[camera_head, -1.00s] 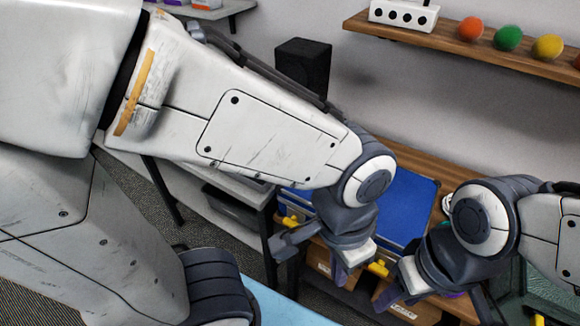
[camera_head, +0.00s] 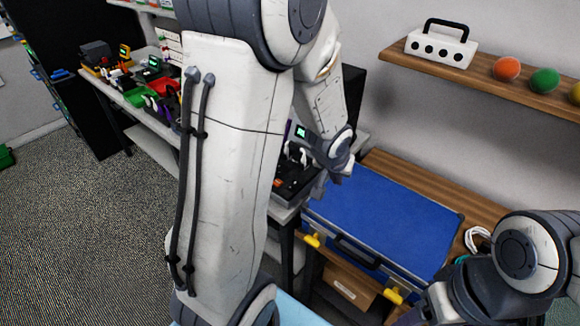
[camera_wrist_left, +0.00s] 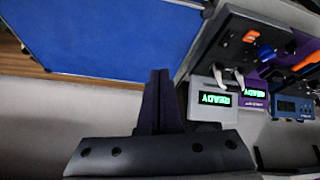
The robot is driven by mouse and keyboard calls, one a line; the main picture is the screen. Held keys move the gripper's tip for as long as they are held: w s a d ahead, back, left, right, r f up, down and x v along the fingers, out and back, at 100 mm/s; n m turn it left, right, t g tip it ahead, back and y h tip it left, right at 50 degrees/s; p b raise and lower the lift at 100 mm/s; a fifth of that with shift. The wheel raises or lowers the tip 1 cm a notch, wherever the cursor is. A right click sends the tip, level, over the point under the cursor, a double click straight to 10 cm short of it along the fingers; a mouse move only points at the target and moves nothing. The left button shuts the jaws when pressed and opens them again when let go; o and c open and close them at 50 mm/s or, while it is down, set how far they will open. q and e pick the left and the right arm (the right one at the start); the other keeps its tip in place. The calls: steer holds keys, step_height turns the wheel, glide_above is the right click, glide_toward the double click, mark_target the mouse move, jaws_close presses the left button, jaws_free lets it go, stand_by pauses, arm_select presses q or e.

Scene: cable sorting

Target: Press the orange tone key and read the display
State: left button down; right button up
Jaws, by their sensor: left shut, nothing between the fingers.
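My left gripper (camera_head: 340,172) is shut and empty, beside the dark-topped testers (camera_head: 292,180) on the side bench. In the left wrist view its closed fingers (camera_wrist_left: 160,95) point toward the gap between a blue case and the testers. A white-fronted tester's lit green display (camera_wrist_left: 219,99) reads READY upside down, and so does a purple tester's display (camera_wrist_left: 254,93). A small orange key (camera_wrist_left: 250,37) sits on a dark tester top, apart from the fingers. I cannot tell whether it is the tone key. My right gripper (camera_head: 436,304) is partly hidden at the lower right.
The blue case (camera_head: 375,215) with yellow latches lies on the wooden bench beside the testers. A blue-fronted tester (camera_wrist_left: 291,107) stands beyond the purple one. A wall shelf (camera_head: 480,77) holds a white box and coloured balls. Coloured gear (camera_head: 140,85) crowds the far bench.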

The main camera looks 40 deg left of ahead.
arm_select(q)
steer(key=w+a+f+n+t+p, duration=0.1)
steer(key=a+n, duration=0.3)
steer(key=a, duration=0.6)
steer(key=w+a+f+n+t+p, duration=0.1)
steer(key=a+f+n+t+p, duration=0.1)
steer(key=a, duration=0.9)
steer(key=shift+f+n+t+y, duration=0.35)
steer(key=shift+f+n, duration=0.2)
steer(key=shift+n, duration=0.35)
step_height(320, 180, down, 7)
steer(key=b, duration=0.7)
steer(key=shift+f+b, duration=0.65)
steer(key=shift+f, duration=0.25)
steer(key=shift+f, duration=0.1)
steer(key=shift+f, duration=0.3)
